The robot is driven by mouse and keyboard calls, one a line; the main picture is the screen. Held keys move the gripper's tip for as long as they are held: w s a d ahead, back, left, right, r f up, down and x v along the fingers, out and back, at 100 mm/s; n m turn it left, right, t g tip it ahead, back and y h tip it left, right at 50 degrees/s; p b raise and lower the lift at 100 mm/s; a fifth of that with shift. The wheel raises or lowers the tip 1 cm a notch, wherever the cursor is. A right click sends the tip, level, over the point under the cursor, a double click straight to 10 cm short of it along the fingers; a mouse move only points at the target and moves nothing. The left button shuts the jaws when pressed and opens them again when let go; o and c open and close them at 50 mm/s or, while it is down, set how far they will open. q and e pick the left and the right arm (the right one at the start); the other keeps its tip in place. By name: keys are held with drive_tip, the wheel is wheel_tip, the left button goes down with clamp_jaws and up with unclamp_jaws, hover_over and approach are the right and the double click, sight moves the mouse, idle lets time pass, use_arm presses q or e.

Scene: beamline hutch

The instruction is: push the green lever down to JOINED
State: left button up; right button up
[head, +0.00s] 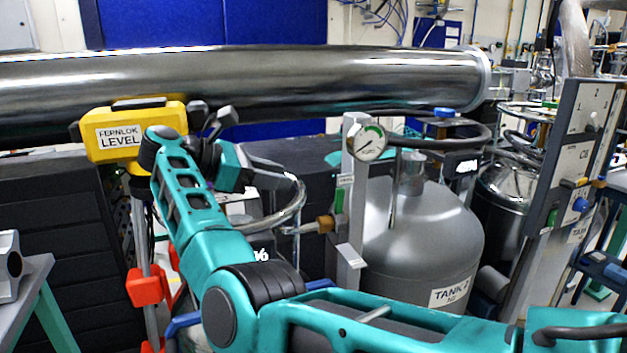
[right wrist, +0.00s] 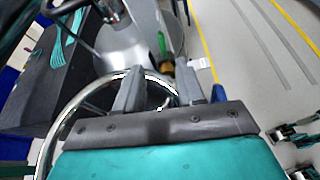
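The green lever (head: 339,201) is a small upright handle on the grey post (head: 353,160) beside the tank. A brass fitting (head: 325,223) sits just below it. The lever also shows in the right wrist view (right wrist: 162,44), beyond the fingertips. I cannot read a JOINED mark. My left gripper is not in view.
A yellow level (head: 130,135) on a tripod is close to my right wrist. The steel pipe (head: 330,80) crosses behind.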

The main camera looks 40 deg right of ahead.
sight(337, 189)
drive_tip(key=shift+d+f, duration=0.1)
drive_tip(key=shift+d, duration=0.35)
drive_tip(key=p+x, duration=0.1)
drive_tip(key=x, duration=0.4)
drive_tip(key=p+x, duration=0.1)
drive_tip(key=x, duration=0.4)
drive_tip(key=shift+s+d+f, duration=0.15)
drive_tip(key=shift+s+d, duration=0.15)
drive_tip(key=shift+d, duration=0.05)
drive_tip(key=shift+d+f, duration=0.2)
drive_tip(key=shift+d, duration=0.25)
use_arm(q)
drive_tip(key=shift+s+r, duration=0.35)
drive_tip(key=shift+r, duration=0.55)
use_arm(e)
drive_tip(key=shift+c, duration=0.4)
drive_tip(key=c, duration=0.4)
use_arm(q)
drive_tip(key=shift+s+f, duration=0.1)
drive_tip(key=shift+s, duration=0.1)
use_arm(e)
clamp_jaws()
